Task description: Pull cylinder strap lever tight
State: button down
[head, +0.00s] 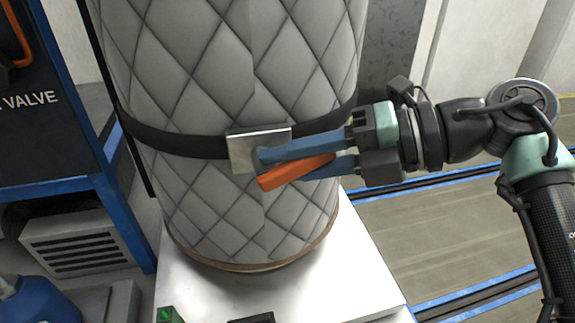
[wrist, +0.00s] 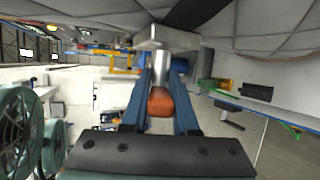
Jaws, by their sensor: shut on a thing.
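A large grey quilted cylinder (head: 235,70) stands upright on a white surface, with a black strap (head: 180,143) around it. A silver buckle plate (head: 240,140) sits on the strap at the cylinder's front and shows at the top of the wrist view (wrist: 165,38). An orange lever handle (head: 290,174) angles out from the buckle. In the wrist view the handle (wrist: 160,102) and its silver shaft (wrist: 160,75) lie between my blue fingers. My gripper (head: 285,160) comes in from the right and is shut on the lever handle. The handle's far side is hidden.
A dark blue frame with a "VALVE" panel (head: 35,100) stands at the left. A blue bottle (head: 35,302) is at the lower left. A small green item (head: 168,314) and a black item (head: 252,319) lie near the white surface's (head: 340,270) front edge. Floor shows at right.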

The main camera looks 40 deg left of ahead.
jog(key=shift+w+f+m+g+y+b, duration=0.1)
jog(key=shift+f+m+g+y+b, duration=0.25)
jog(key=shift+g+y+b, duration=0.4)
jog(key=shift+f+m+g+y+b, duration=0.2)
jog(key=shift+m+g+y+b, duration=0.2)
jog(key=shift+y+b, duration=0.55)
jog(key=c, duration=0.7)
grip_release()
jog(key=shift+d, duration=0.1)
jog(key=b+v, duration=0.1)
jog(key=v, duration=1.1)
jog(key=shift+w+d+f+b, duration=0.15)
jog(key=shift+w+d+b, duration=0.1)
jog(key=shift+d+b, duration=0.15)
